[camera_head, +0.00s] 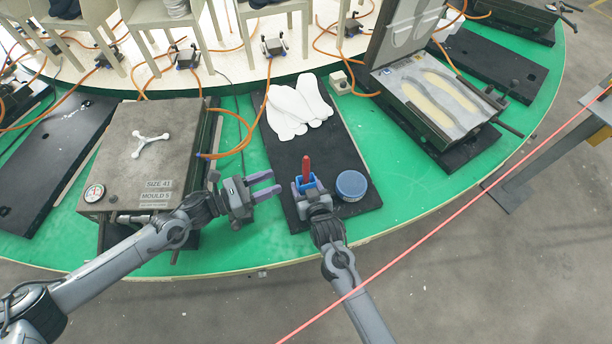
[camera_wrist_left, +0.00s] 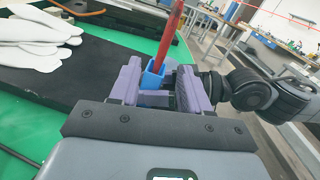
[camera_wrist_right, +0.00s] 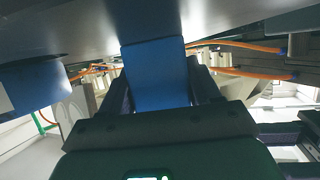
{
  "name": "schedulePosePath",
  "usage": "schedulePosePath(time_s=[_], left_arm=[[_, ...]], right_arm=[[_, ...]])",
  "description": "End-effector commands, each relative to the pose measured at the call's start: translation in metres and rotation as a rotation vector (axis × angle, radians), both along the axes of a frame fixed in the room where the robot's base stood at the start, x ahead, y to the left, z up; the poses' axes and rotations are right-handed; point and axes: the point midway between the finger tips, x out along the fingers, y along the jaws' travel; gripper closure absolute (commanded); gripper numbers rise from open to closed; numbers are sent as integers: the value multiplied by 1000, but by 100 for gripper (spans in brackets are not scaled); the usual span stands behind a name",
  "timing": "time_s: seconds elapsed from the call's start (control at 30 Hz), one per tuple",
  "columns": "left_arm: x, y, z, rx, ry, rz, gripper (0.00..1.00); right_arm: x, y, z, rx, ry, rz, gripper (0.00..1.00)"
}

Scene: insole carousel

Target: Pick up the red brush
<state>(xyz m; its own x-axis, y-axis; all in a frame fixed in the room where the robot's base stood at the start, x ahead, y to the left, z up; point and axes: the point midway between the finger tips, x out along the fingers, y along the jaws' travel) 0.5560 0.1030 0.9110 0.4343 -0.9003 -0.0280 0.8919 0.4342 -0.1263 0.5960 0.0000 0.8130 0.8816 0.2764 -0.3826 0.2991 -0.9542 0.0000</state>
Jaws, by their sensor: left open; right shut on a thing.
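The red brush (camera_head: 306,167) stands upright in a small blue holder (camera_head: 312,186), with its red handle rising out of the top. My right gripper (camera_head: 307,188) is shut on the blue holder at the front of the black board; the holder also fills its jaws in the right wrist view (camera_wrist_right: 158,75). My left gripper (camera_head: 265,188) is open and empty, to the left of the holder and pointing at it. In the left wrist view the red handle (camera_wrist_left: 168,38) and blue holder (camera_wrist_left: 152,75) show beyond and between the open fingers. The brush's lower end is hidden in the holder.
A round blue tub (camera_head: 351,185) stands just right of the holder. White insoles or gloves (camera_head: 296,106) lie at the back of the black board (camera_head: 335,150). A closed mould (camera_head: 125,165) is at the left, and an open mould (camera_head: 430,95) at the right.

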Motion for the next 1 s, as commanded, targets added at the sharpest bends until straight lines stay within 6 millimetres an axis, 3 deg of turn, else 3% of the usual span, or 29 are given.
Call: schedulePosePath(time_s=[0.17,0.5,0.83,1.0], left_arm=[[-3,1,2,28,-118,-18,53],[15,-41,2,34,-143,-22,53],[24,-60,2,34,-141,-22,53],[30,-80,2,33,-140,-22,53]], right_arm=[[0,0,0,0,1,1,72],[0,0,0,0,1,0,72],[0,0,0,0,1,0,72],[0,0,0,0,1,1,72]])
